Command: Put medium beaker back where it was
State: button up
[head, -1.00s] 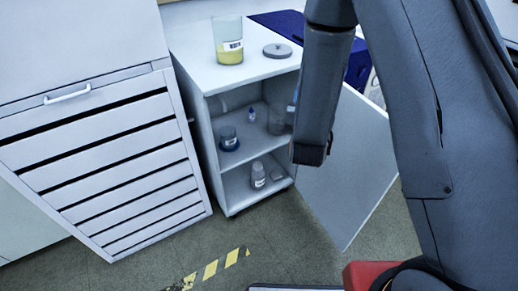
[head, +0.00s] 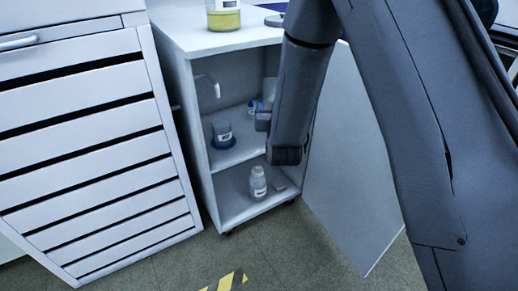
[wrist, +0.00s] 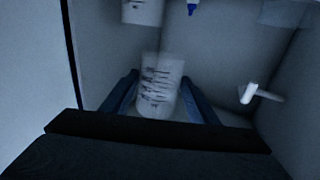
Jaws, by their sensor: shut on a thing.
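In the wrist view a clear beaker (wrist: 158,92) with dark printed graduation marks stands between the two blue fingers of my gripper (wrist: 160,79), which is shut on it. In the head view my gripper (head: 263,121) reaches into the open white cabinet (head: 228,52), at about the height of its middle shelf (head: 238,150). The held beaker is mostly hidden there by my arm, and I cannot tell whether its base touches the shelf.
A blue-based labelled vessel (head: 222,134) stands left on the middle shelf. A white bottle (head: 258,183) stands on the lower shelf. A beaker with yellow liquid (head: 224,15) is on the cabinet top. The open door (head: 350,165) is at right; drawers (head: 85,130) are at left.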

jog(key=shift+n+y, duration=0.7)
jog(key=shift+y, duration=0.1)
jog(key=w+a+f+b, duration=0.1)
jog(key=f+b, duration=0.2)
jog(key=f, duration=0.2)
jog(key=w+a+f+b, duration=0.1)
jog(key=a+f+b, duration=0.1)
jog(key=f, duration=0.3)
jog(key=w+a+f+b, duration=0.1)
jog(key=f+b, duration=0.4)
jog(key=shift+w+a+f, duration=0.15)
jog(key=shift+a+f, duration=0.05)
jog(key=shift+f, duration=0.2)
jog(key=shift+f, duration=0.15)
jog(key=o, duration=1.2)
jog(key=shift+o, duration=0.2)
